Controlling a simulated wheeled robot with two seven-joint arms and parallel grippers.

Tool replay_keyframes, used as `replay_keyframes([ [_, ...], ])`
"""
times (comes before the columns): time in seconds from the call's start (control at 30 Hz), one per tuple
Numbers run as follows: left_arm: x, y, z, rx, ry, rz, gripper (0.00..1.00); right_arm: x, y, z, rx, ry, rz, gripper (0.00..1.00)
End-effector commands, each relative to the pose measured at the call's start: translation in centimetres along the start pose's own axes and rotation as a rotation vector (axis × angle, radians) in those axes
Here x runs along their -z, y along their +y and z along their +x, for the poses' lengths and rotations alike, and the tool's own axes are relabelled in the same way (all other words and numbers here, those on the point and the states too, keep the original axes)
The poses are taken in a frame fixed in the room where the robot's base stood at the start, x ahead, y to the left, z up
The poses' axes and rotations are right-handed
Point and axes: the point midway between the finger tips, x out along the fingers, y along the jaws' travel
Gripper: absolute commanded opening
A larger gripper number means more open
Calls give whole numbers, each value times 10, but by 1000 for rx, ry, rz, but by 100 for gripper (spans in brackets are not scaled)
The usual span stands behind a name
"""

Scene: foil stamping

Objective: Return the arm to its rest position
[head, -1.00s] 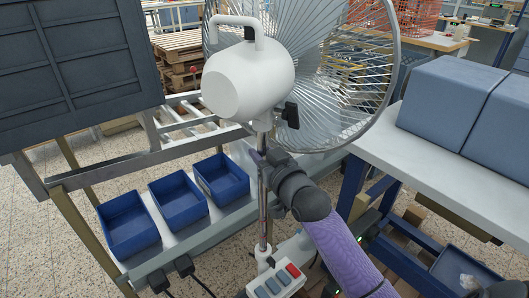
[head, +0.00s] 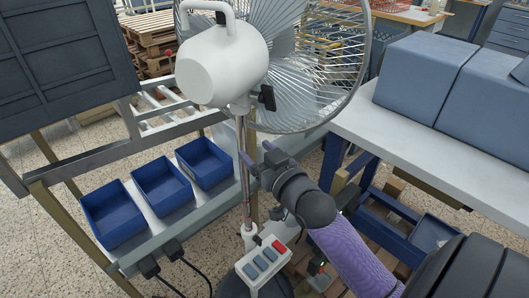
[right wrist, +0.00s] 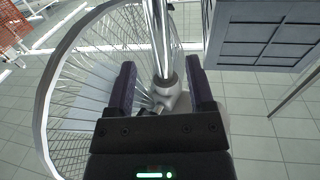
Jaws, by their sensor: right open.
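My right gripper (head: 257,154) is open at the end of my purple-sleeved arm, close to the metal pole (head: 241,165) of a white standing fan (head: 222,65). In the right wrist view the two dark fingers (right wrist: 160,88) stand wide apart, with the chrome pole (right wrist: 158,35) and a pale collar (right wrist: 168,98) showing in the gap between them. I cannot tell how deep the pole sits between the fingers. They do not visibly press on it. My left gripper is not in view.
The wire fan cage (head: 335,75) is just above my right gripper. A switch box (head: 263,262) is at the pole's foot. Blue bins (head: 113,215) line a shelf on the left. A white bench (head: 400,140) with blue-grey blocks (head: 425,75) stands right. Cables run along the floor.

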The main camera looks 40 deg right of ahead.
Motion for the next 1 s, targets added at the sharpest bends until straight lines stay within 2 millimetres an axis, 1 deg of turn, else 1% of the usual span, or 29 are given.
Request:
replay_keyframes([
  [0.03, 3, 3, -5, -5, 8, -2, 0, 2, 0, -11, 0, -2, 1, 69],
  [0.1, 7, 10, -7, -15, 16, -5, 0, 1, 0, -23, 0, -2, 1, 69],
  [0.2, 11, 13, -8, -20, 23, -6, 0, 1, 0, -33, 0, -1, 1, 69],
  [0.4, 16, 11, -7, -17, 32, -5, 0, 0, 0, -36, 0, 1, 1, 69],
  [0.63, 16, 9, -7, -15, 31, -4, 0, 0, 0, -36, 0, 1, 1, 69],
  [0.67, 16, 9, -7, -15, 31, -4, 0, -1, 0, -36, 0, -1, 1, 69],
  [0.7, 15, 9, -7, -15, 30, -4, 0, -6, 0, -35, -3, -15, 2, 69],
  [0.73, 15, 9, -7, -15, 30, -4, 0, -16, 1, -35, -7, -38, 3, 69],
  [0.77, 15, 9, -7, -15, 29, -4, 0, -30, 2, -35, -12, -72, 4, 69],
  [0.83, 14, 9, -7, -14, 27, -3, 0, -83, 2, -39, -28, -203, 7, 69],
  [0.87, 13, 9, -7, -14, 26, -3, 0, -112, 1, -44, -33, -277, 6, 69],
  [0.9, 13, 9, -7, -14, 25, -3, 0, -154, -2, -55, -36, -383, 3, 69],
  [0.93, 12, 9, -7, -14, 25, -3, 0, -185, -5, -66, -35, -464, -4, 69],
  [0.97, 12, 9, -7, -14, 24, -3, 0, -214, -9, -80, -31, -543, -12, 69],
  [1.0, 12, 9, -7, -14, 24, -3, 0, -251, -16, -101, -22, -649, -25, 69],
])
